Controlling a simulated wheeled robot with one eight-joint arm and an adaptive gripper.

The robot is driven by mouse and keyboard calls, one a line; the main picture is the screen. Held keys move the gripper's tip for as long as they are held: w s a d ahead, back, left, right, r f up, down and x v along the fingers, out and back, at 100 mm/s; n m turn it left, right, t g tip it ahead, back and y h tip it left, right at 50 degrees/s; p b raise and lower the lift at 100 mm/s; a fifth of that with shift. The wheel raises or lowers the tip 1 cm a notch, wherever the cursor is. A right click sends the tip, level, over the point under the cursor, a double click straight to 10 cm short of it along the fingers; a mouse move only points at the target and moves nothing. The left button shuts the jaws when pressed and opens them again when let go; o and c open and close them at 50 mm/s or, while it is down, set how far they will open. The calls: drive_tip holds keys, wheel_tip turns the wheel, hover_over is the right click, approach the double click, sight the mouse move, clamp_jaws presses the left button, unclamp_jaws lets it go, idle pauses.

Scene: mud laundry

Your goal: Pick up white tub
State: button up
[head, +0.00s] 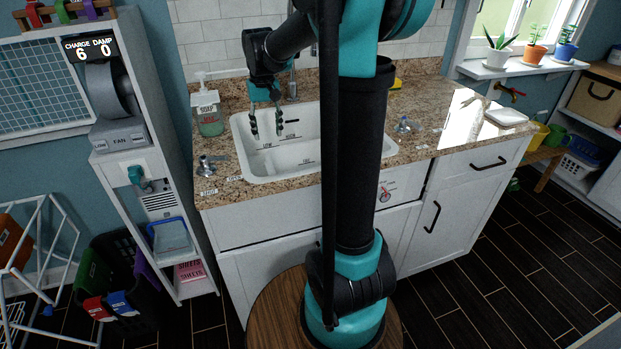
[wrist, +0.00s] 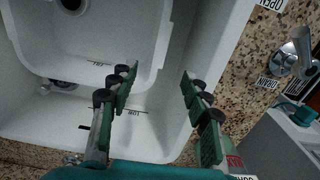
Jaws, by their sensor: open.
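The white sink (head: 238,148) is set in the granite counter. A white tub-like shape with a rounded rim (wrist: 157,45) shows inside it in the wrist view, with a dark round drain at the top left. White on white, I cannot tell for sure where the tub ends and the sink begins. In the head view its pale edge (head: 290,160) is faint. My gripper (head: 267,131) points down over the left part of the sink. In the wrist view my gripper (wrist: 160,76) has its fingers wide apart, with nothing between them, near the tub's rim corner.
A green soap bottle (head: 208,108) stands left of the sink. Metal tap handles (head: 210,165) (head: 406,126) flank it. A faucet (head: 292,82) rises behind. The counter right of the sink is mostly clear.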

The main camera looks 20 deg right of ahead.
hover_over(271, 170)
drive_tip(key=f, duration=0.8)
drive_tip(key=shift+w+d+f, duration=0.15)
drive_tip(key=shift+w+f, duration=0.05)
drive_tip(key=shift+w, duration=0.1)
drive_tip(key=shift+s+f, duration=0.2)
drive_tip(key=shift+f, duration=2.5)
drive_tip(key=shift+f, duration=0.25)
clamp_jaws()
